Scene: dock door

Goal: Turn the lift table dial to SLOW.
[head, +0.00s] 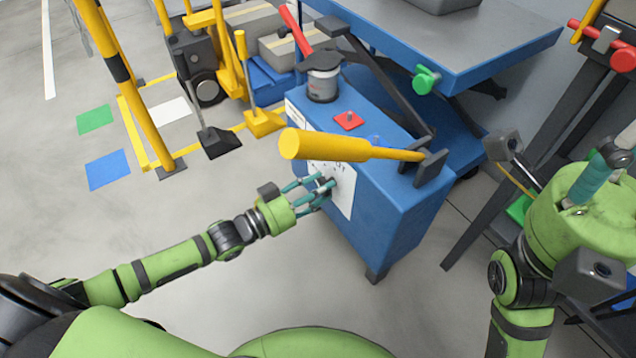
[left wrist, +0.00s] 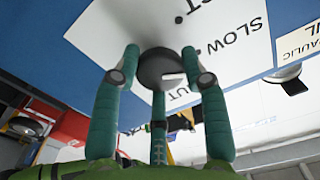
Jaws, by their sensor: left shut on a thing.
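The dial (left wrist: 157,66) is a round black knob on a white label plate (left wrist: 100,30) in the left wrist view. Its white mark (left wrist: 173,77) points right and a little down, toward the printed text ending in "UT", below the word SLOW (left wrist: 242,38). Lettering appears upside down. The plate is on the front of the blue lift table cabinet (head: 385,200). My left gripper (head: 324,186) is at the plate, its teal fingers closed around the dial, which they mostly hide in the head view. My right gripper (head: 598,175) is at the right edge, partly hidden.
A yellow-handled lever (head: 330,147) sticks out above my left gripper. A red button plate (head: 348,121) and a grey cylinder (head: 323,85) are on the cabinet top. A dark stand (head: 500,180) is at right.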

